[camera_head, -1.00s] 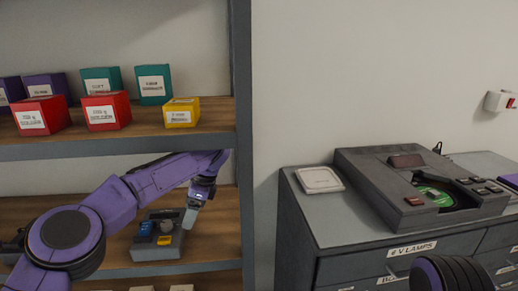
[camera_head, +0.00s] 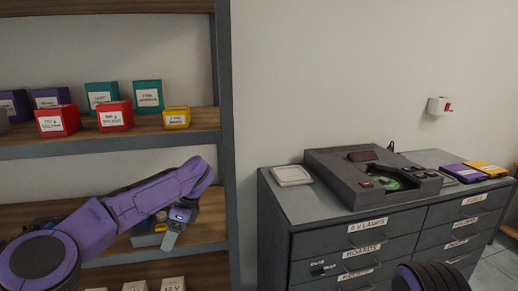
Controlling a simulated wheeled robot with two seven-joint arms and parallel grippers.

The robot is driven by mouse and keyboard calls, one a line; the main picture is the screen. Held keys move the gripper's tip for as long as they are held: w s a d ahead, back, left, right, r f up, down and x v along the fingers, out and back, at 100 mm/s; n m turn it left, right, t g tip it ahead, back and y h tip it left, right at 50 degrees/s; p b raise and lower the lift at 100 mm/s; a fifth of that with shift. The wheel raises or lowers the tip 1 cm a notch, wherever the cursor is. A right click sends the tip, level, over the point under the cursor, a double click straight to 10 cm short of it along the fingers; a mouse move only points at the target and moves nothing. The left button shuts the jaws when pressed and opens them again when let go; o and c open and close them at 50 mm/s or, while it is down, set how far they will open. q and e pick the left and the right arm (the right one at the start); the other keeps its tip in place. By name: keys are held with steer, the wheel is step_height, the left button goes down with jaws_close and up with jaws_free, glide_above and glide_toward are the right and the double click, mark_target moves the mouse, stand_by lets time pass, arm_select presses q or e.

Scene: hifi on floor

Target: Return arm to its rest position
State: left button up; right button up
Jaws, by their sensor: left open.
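My left arm comes in from the lower left, bent, with its purple forearm in front of the shelf. My left gripper (camera_head: 172,236) hangs downward at the lower shelf board, in front of a grey device (camera_head: 147,239) that it partly hides. The gripper is small in the view; nothing shows between its fingers. Of my right arm only a dark ribbed part with a purple edge shows at the bottom right; its gripper is out of view.
The shelf (camera_head: 110,142) holds red, teal, purple and yellow boxes, with pale boxes below. A grey drawer cabinet (camera_head: 345,222) stands right, bearing a dark player (camera_head: 340,185) with a green disc (camera_head: 388,181), a white case (camera_head: 292,176), and purple and yellow cases. A wall switch (camera_head: 438,105) is above.

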arm_select(q)
steer(key=s+f+m+t+y, duration=0.2)
steer(key=s+f+m+t, duration=0.25)
steer(key=f+m, duration=0.9)
steer(key=s+f+m+t+y, duration=0.2)
steer(key=s+f+m+t, duration=0.25)
steer(key=f+m, duration=0.9)
steer(key=s+a+f+m+h, duration=0.2)
steer(key=s+f+m+h, duration=0.3)
steer(key=s+m, duration=0.7)
steer(key=s+a+f+m+g, duration=0.1)
steer(key=s+m, duration=0.4)
steer(key=s, duration=0.5)
steer(key=s+a+f+m+g+b, duration=0.1)
steer(key=s+a+f+m+g, duration=0.1)
steer(key=s, duration=0.8)
steer(key=a+m+g, duration=0.1)
steer(key=m+g, duration=0.1)
steer(key=shift+m+h, duration=0.4)
arm_select(e)
steer(key=shift+w+f, duration=0.3)
steer(key=shift+f, duration=0.3)
arm_select(q)
steer(key=shift+f, duration=0.1)
